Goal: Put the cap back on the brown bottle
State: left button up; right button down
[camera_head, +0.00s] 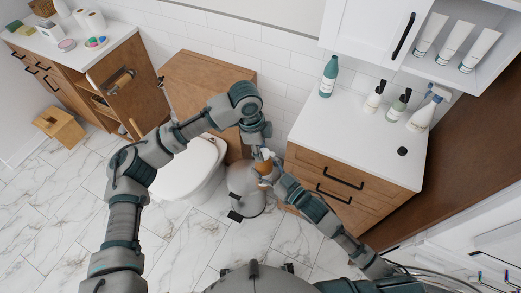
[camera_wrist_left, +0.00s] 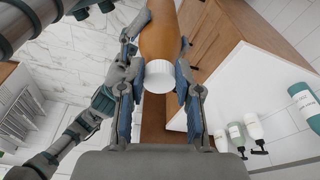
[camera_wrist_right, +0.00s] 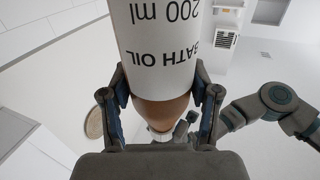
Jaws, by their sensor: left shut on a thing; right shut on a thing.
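The brown bottle (camera_head: 263,168) is held in the air between my two grippers, in front of the toilet and the wooden cabinet. My right gripper (camera_wrist_right: 160,100) is shut around its body, near the shoulder; the white label (camera_wrist_right: 165,40) reads "BATH OIL 200 ml". The white ribbed cap (camera_wrist_left: 160,75) is in line with the bottle's brown end (camera_wrist_left: 160,35) in the left wrist view. My left gripper (camera_wrist_left: 157,85) is shut on the cap, with a finger on either side. The cap overlaps the bottle's end, hiding the neck; I cannot tell whether it is seated.
A white counter (camera_head: 350,130) at right holds a teal bottle (camera_head: 329,76), several pump and spray bottles and a small dark round object (camera_head: 402,151). The toilet (camera_head: 185,170) stands behind my left arm. A grey bin (camera_head: 247,192) is below the grippers.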

pick_arm(q)
jog(key=m, duration=0.5)
jog(key=w+m+g, duration=0.1)
jog(key=m, duration=0.1)
jog(key=shift+d+y, duration=0.25)
jog(key=shift+y, duration=0.15)
jog(key=m, duration=0.5)
jog(key=m+y, duration=0.1)
jog(key=m, duration=0.1)
jog(key=shift+w+d+m, duration=0.15)
jog(key=shift+d+m, duration=0.25)
jog(key=m, duration=0.4)
jog(key=shift+d+m+y, duration=0.3)
jog(key=shift+m+y, duration=0.1)
jog(key=m, duration=0.2)
jog(key=shift+d+m, duration=0.15)
jog(key=shift+m, duration=0.25)
jog(key=m, duration=0.4)
jog(key=shift+s+d+m+t+y, duration=0.1)
jog(key=shift+s+m+t+y, duration=0.2)
jog(key=shift+s+m+y, duration=0.1)
jog(key=shift+w, duration=0.1)
jog(key=o, duration=0.7)
